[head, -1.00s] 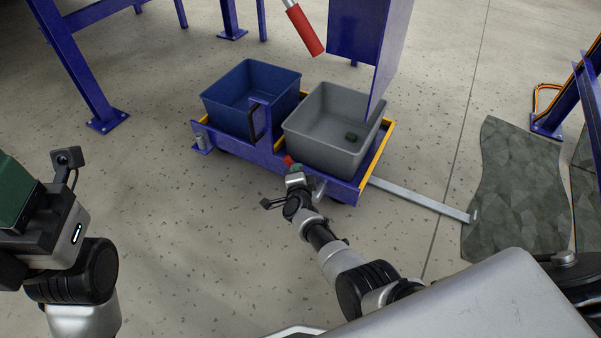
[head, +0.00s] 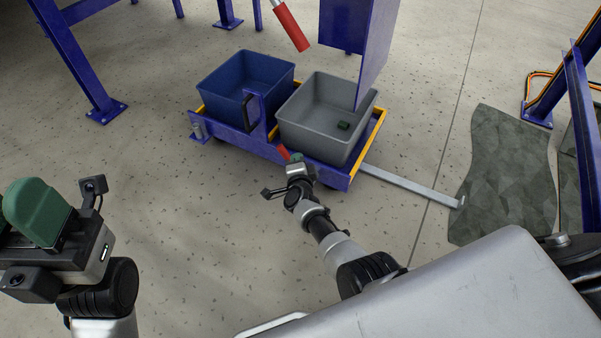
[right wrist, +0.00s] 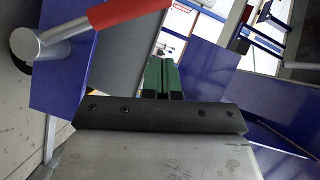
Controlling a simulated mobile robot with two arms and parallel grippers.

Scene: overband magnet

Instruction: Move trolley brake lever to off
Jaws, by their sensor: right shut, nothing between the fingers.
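The brake lever (right wrist: 72,32) shows in the right wrist view, with a red grip and a grey metal pivot on the trolley's blue side. In the head view its red grip (head: 283,152) peeks out beside my right gripper (head: 296,158); the rest is hidden. The trolley (head: 235,138) is a low blue frame with yellow edges. My right gripper, with green fingers (right wrist: 162,76), is shut and empty, to the right of the red grip in the wrist view. Whether it touches the lever I cannot tell. My left gripper (head: 38,212) is far left, away from the trolley.
A blue bin (head: 225,90) and a grey bin (head: 305,115) holding a small dark green item (head: 343,125) stand on the trolley. A red-ended bar (head: 290,27) and a blue panel (head: 375,45) hang above. A metal bar (head: 410,185) juts right. Open floor lies left.

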